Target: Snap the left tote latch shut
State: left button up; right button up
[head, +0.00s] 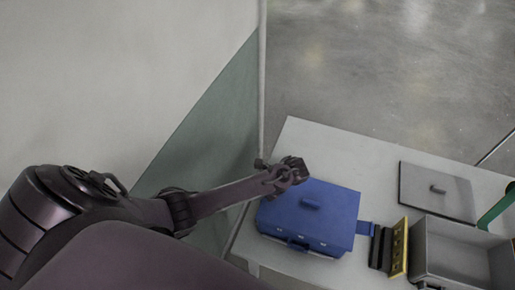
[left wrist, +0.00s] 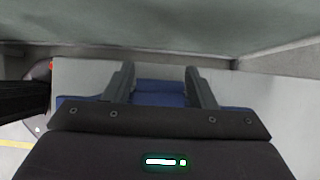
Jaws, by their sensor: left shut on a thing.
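The blue tote (head: 335,205) stands closed on the table, with a small handle (head: 311,204) on its lid and another on its front side. A blue latch flap (head: 366,228) sticks out from its right side. My left gripper (head: 292,172) is at the tote's far left edge. In the left wrist view, the fingers of my left gripper (left wrist: 160,85) stand on either side of a blue part, the left latch (left wrist: 160,87), and are shut on it. The latch is hidden behind the gripper in the head view. My right gripper is not in view.
The white table (head: 300,140) has a grey lid (head: 437,190) with a handle, a grey open bin (head: 460,250), and a black and yellow item (head: 398,247) right of the tote. A green bar (head: 497,208) is at the right. A wall stands at the left.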

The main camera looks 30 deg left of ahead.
pick_arm(q)
jog(key=shift+w+d+y, duration=0.1)
jog(key=shift+d+y, duration=0.15)
jog(key=shift+y, duration=0.25)
jog(key=shift+d, duration=0.1)
jog(key=o, duration=1)
jog(key=shift+c, duration=0.2)
jog(key=shift+d+r, duration=0.1)
jog(key=shift+r, duration=0.05)
jog(key=b+v, duration=0.2)
jog(key=v, duration=0.5)
jog(key=shift+w+d, duration=0.1)
jog(key=shift+d+r, duration=0.1)
jog(key=shift+r, duration=0.1)
